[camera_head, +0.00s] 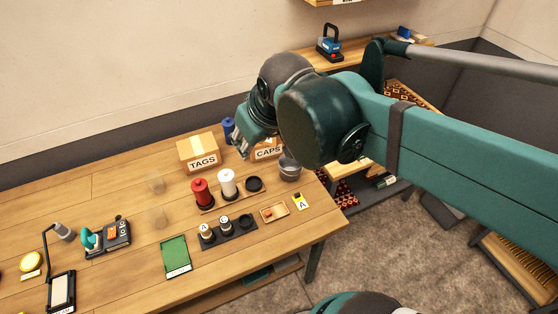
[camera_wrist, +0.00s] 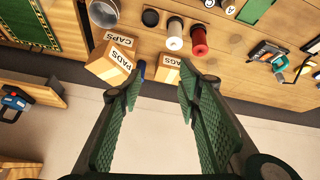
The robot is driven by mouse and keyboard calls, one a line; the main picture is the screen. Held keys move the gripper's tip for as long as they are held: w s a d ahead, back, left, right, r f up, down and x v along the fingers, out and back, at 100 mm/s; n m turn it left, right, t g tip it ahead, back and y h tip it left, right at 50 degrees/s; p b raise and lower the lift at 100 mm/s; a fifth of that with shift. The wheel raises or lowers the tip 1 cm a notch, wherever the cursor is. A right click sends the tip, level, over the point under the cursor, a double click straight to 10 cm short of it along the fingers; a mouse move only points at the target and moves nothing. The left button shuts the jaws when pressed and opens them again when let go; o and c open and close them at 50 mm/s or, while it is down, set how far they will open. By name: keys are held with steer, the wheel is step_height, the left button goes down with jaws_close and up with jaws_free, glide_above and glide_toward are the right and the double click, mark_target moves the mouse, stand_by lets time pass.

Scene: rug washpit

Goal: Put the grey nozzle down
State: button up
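My gripper (camera_head: 243,145) is above the back of the wooden table, by the cardboard boxes. In the wrist view its two green ribbed fingers (camera_wrist: 158,85) are spread apart, with nothing held between them. I cannot pick out a grey nozzle with certainty. A black tray (camera_head: 239,231) near the table's right end holds small round-topped pieces, one marked A (camera_head: 206,230), and a dark round spot at its right end. A grey cylinder (camera_head: 64,232) hangs on a bent black stand at the left.
Boxes marked TAGS (camera_head: 198,152) and CAPS (camera_head: 268,151), a PADS box (camera_wrist: 108,66) and a blue cylinder (camera_head: 229,130) stand at the back. Red (camera_head: 201,193) and white (camera_head: 227,184) spools and a metal cup (camera_head: 290,168) stand before them. Bare wood (camera_head: 120,190) lies left of these.

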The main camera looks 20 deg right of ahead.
steer(key=s+d+f+m+t, duration=0.1)
steer(key=s+d+f+m, duration=0.1)
steer(key=s+d+f, duration=0.2)
steer(key=shift+s+d+m+h, duration=0.3)
steer(key=shift+s+m, duration=0.1)
steer(key=shift+s, duration=0.7)
step_height(320, 180, down, 6)
steer(key=b, duration=0.5)
steer(key=shift+r+b, duration=0.15)
steer(key=shift+b, duration=0.25)
